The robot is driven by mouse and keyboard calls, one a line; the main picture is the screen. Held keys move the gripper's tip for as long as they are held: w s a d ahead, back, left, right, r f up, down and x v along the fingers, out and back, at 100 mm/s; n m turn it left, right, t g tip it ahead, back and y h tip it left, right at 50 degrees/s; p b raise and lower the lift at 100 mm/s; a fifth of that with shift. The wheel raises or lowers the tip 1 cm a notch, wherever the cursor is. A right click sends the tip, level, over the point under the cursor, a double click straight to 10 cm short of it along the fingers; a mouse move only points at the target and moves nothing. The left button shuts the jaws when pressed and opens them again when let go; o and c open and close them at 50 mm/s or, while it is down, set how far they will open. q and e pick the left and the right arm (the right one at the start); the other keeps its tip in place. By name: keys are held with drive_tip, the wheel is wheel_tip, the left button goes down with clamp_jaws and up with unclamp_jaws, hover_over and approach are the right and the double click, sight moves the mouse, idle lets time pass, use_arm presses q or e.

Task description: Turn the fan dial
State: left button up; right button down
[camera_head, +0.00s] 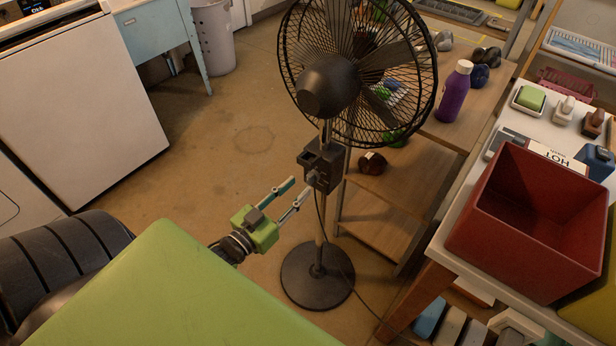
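A black standing fan (330,88) stands on the floor in the middle of the head view, on a round black base (317,276). Its dark control box (326,163) sits on the pole below the fan head. A small grey dial (313,178) shows at the lower front of the box. My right gripper is not in view.
A wooden shelf unit (378,220) stands close behind and right of the fan, with a purple bottle (453,95) on top. A red bin (530,220) sits on a white table at the right. The fan's cable trails to the right. The floor at left is clear.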

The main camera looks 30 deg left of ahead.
sight(308, 178)
use_arm(q)
drive_tip(key=w, duration=0.5)
drive_tip(key=shift+w+d, duration=0.1)
drive_tip(key=shift+d, duration=0.1)
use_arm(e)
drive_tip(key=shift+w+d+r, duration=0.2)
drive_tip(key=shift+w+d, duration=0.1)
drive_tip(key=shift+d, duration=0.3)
use_arm(q)
drive_tip(key=c, duration=0.7)
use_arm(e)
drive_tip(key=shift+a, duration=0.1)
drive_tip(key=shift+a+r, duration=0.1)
